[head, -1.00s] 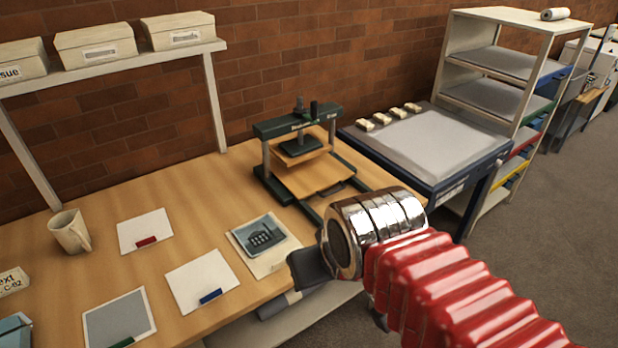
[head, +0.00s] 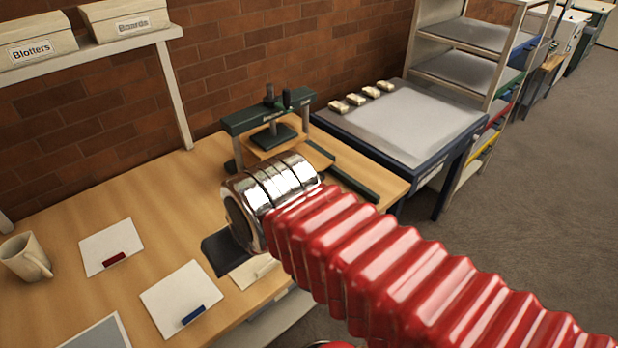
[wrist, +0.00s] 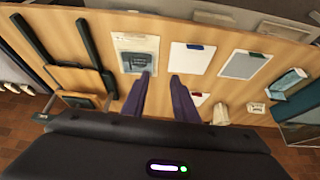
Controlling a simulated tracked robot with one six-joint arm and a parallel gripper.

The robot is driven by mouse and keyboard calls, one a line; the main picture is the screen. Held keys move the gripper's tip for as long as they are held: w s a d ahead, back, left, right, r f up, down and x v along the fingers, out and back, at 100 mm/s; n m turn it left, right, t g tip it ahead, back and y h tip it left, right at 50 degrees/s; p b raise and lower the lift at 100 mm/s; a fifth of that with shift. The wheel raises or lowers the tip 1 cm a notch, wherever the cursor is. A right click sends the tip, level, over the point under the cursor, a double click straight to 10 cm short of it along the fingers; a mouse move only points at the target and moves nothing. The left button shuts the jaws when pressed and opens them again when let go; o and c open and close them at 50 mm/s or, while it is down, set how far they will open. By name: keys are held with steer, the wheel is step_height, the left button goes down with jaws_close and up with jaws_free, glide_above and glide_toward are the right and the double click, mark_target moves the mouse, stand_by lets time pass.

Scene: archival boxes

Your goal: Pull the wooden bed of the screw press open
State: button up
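The screw press has a dark green frame (head: 268,112) with a dark screw and platen, and stands at the bench's far right end. My arm hides much of its front in the head view. In the head view only a dark part of my gripper shows.
A blue-framed table (head: 405,120) with several small blocks stands right of the press. Lidded boxes sit on a shelf above.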

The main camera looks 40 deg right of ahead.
steer(key=w+d+r+m+g, duration=0.2)
steer(key=w+d+m, duration=0.7)
steer(key=w+d, duration=0.55)
steer(key=w+d+f+m, duration=0.2)
steer(key=d+f+m, duration=0.1)
steer(key=d, duration=0.4)
steer(key=w+d+f+m+g, duration=0.1)
steer(key=w+d+f+m, duration=0.1)
steer(key=d, duration=0.6)
steer(key=w+d+f+m, duration=0.3)
steer(key=d+f, duration=0.2)
steer(key=d, duration=0.2)
steer(key=shift+d+m, duration=0.2)
steer(key=shift+m, duration=0.2)
steer(key=shift+f, duration=0.1)
steer(key=x, duration=1.3)
steer(key=shift+s+a+f, duration=0.1)
steer(key=shift+f, duration=0.25)
